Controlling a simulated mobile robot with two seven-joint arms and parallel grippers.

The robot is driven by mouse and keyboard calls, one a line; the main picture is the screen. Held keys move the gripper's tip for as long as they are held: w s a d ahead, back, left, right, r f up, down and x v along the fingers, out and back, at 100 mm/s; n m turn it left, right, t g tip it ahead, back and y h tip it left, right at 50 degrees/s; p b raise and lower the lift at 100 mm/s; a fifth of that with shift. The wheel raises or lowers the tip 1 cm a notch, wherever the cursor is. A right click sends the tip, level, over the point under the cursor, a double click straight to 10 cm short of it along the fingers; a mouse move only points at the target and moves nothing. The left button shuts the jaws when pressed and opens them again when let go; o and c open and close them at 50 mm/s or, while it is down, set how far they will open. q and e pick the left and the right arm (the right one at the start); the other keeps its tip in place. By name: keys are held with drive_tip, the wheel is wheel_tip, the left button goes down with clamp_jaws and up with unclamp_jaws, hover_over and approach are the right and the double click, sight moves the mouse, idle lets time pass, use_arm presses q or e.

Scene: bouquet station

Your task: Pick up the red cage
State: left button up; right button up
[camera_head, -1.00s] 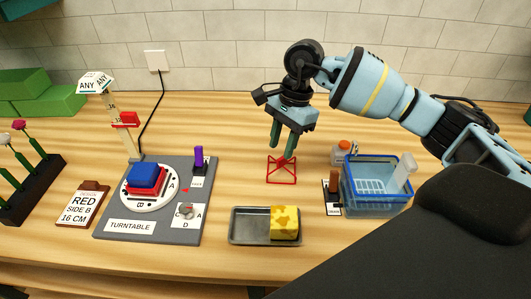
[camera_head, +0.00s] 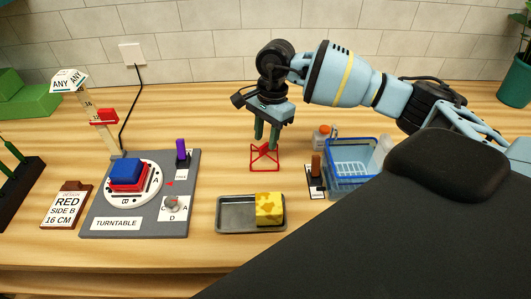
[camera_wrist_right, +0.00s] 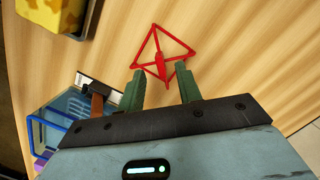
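The red cage (camera_head: 264,158) is a small thin-barred wire frame standing on the wooden table, right of the turntable. My right gripper (camera_head: 266,143) points down just above it, its fingertips at the cage's top in the head view. In the right wrist view, the gripper's two green fingers (camera_wrist_right: 160,88) are apart and the red cage (camera_wrist_right: 161,56) lies just beyond them, its peak between the fingers in the picture. I cannot tell whether the fingers touch it. My left gripper is not in view.
A blue basket (camera_head: 352,170), an orange-capped bottle (camera_head: 321,137) and a brown-handled piece (camera_head: 316,167) stand right of the cage. A metal tray (camera_head: 236,214) with a yellow sponge (camera_head: 270,209) lies in front. The turntable base (camera_head: 185,215) is left. Table behind the cage is clear.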

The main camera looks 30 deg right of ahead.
sight(264, 153)
drive_tip(key=shift+a+f, duration=0.15)
drive_tip(key=shift+f, duration=1.15)
drive_tip(key=shift+c, duration=0.4)
clamp_jaws()
drive_tip(key=shift+r, duration=0.1)
